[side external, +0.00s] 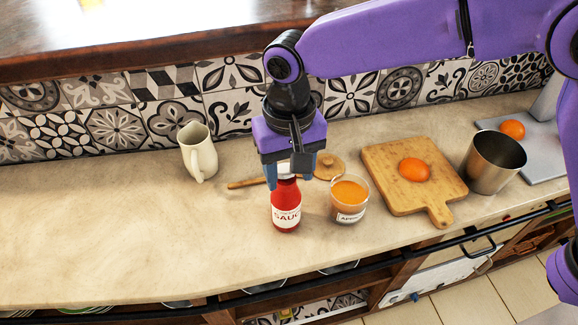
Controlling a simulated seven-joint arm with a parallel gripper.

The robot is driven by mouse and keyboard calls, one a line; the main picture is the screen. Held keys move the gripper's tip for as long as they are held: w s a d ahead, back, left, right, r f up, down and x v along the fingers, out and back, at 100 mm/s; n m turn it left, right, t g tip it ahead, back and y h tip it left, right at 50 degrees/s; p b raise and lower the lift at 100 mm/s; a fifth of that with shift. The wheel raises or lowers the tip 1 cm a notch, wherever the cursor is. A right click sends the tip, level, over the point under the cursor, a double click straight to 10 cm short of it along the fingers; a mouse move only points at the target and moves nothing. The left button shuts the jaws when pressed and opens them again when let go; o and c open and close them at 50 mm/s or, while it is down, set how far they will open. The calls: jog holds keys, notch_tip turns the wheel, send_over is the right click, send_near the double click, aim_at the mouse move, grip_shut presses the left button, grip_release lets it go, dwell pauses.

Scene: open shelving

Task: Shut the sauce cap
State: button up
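The red sauce bottle (286,208) stands upright near the counter's front edge, with a white label reading "SAUC". My gripper (289,178) points down directly over the bottle's top, with its blue-tipped fingers apart on either side of the neck. The whitish top of the bottle (285,174) shows only in part between the fingers. The cap's state is hidden by the gripper. I cannot tell whether the fingers touch the bottle.
A glass jar with orange contents (348,199) stands close to the right of the bottle. A wooden lid (329,164) and a wooden utensil (245,183) lie behind. A cutting board (383,160) bears an orange (413,169); a metal cup (493,163) stands beyond. A cream pitcher (198,153) stands left; the left counter is clear.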

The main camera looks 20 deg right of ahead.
jog(key=c, duration=0.7)
jog(key=shift+s+f+t, duration=0.2)
jog(key=shift+t, duration=0.4)
jog(key=o, duration=1)
jog(key=shift+r, duration=0.1)
jog(key=r, duration=0.5)
jog(key=s+r, duration=0.1)
jog(key=r, duration=1.1)
jog(key=shift+s+d+r, duration=0.1)
jog(key=shift+s, duration=0.3)
jog(key=shift+o, duration=0.2)
